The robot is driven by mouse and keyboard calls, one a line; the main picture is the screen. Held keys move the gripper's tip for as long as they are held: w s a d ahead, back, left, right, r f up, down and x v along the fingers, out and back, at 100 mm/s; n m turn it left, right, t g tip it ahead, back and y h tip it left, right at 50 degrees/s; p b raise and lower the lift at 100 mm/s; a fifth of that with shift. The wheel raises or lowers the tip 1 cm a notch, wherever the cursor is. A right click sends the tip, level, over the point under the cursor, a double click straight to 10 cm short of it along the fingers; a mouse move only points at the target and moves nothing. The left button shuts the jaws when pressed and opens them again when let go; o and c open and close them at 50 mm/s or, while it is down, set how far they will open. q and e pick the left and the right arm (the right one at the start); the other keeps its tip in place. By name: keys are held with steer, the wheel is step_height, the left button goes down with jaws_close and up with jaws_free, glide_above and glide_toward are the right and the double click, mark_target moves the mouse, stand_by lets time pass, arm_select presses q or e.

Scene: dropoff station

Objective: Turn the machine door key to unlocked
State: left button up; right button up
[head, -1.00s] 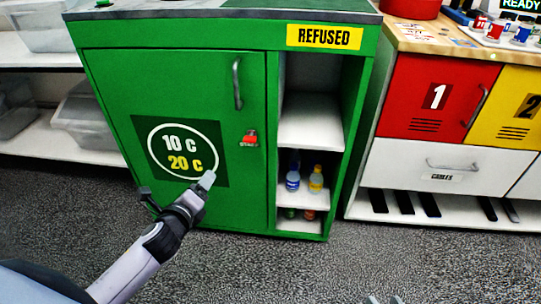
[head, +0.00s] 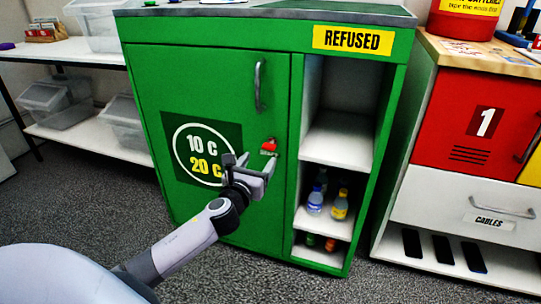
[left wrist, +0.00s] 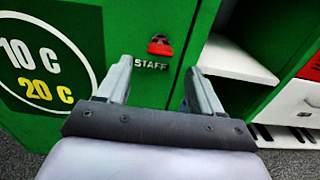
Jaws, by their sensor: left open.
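The green machine door (head: 215,85) is shut, with a metal handle (head: 259,86) near its right edge. The red key (head: 269,144) sits on the door below the handle, above a small STAFF label. It also shows in the left wrist view (left wrist: 160,46), above and between the fingers. My left gripper (head: 263,166) is open and empty, just below the key in the head view. In the left wrist view its fingers (left wrist: 152,82) point toward the door on either side of the STAFF label (left wrist: 150,65). I see no contact with the key. My right gripper is out of view.
Right of the door are open shelves (head: 335,139) with several bottles under a REFUSED sign (head: 353,40). A red cabinet (head: 465,110) stands further right. A white rack (head: 85,50) with clear bins is at left. The carpet (head: 60,205) in front is clear.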

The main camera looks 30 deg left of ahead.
mark_target(267, 149)
arm_select(q)
steer(key=shift+b+x, duration=0.9)
steer(key=shift+x, duration=2.2)
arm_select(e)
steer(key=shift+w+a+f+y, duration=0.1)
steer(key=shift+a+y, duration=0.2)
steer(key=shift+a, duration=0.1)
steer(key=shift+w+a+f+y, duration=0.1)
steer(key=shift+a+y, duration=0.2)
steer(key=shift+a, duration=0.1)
arm_select(q)
steer(key=shift+c, duration=0.3)
steer(key=c, duration=1)
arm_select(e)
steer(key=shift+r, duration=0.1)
